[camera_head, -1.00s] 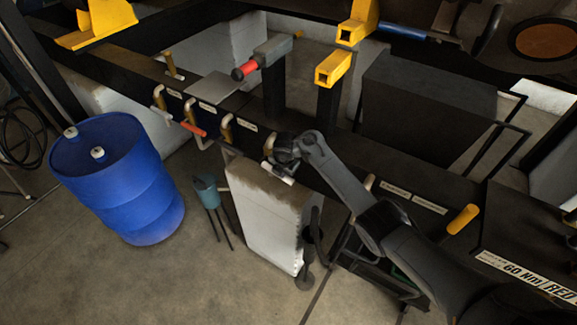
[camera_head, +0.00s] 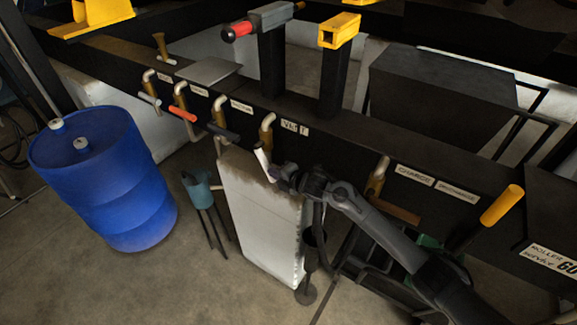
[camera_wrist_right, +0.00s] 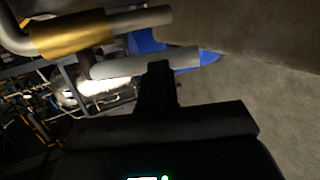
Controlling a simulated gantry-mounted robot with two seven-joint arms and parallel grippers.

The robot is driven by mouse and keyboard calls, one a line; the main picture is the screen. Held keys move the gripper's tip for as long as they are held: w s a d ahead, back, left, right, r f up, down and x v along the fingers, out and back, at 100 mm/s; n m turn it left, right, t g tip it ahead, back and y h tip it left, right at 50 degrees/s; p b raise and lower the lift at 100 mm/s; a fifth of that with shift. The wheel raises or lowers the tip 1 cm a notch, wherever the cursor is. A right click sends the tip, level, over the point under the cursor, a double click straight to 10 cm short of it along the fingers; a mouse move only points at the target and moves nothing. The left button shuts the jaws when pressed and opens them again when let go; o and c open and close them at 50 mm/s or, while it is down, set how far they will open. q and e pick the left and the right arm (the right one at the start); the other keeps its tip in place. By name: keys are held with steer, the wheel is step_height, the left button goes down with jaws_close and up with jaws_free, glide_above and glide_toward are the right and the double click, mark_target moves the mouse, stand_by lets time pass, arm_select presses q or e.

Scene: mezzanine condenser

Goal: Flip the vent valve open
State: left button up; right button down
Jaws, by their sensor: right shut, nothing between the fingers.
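The vent valve is a brass elbow (camera_head: 267,132) on the front of the dark beam, beside a label that appears to read VENT. Its white lever (camera_head: 262,162) slants steeply downward in the head view. My right gripper (camera_head: 284,178) is shut and empty, close beside the lever's lower end; contact is unclear. In the right wrist view, the dark shut fingers (camera_wrist_right: 158,75) overlap a pale grey bar (camera_wrist_right: 140,64), probably the lever. A brass fitting (camera_wrist_right: 70,36) lies to its upper left. My left gripper is not in view.
More valves with an orange lever (camera_head: 183,114) and a dark lever (camera_head: 222,132) line the beam to the left. Another brass valve (camera_head: 378,175) is to the right. A white block (camera_head: 262,225) stands below, and a blue drum (camera_head: 105,180) stands left on the floor.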

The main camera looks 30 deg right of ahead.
steer(key=f+t+b, duration=0.1)
steer(key=b, duration=0.1)
steer(key=w+f+t+b, duration=0.1)
steer(key=b, duration=0.1)
steer(key=shift+w+a+y, duration=0.3)
steer(key=shift+a, duration=0.1)
steer(key=shift+w+a+f+b, duration=0.3)
steer(key=shift+w+a+b, duration=0.15)
steer(key=shift+w+b, duration=0.45)
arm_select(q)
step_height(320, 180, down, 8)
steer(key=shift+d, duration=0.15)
arm_select(e)
steer(key=shift+s+f, duration=0.1)
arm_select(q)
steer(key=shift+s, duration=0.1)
arm_select(e)
steer(key=shift+f, duration=0.2)
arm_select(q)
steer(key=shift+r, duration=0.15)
arm_select(e)
steer(key=shift+s, duration=0.1)
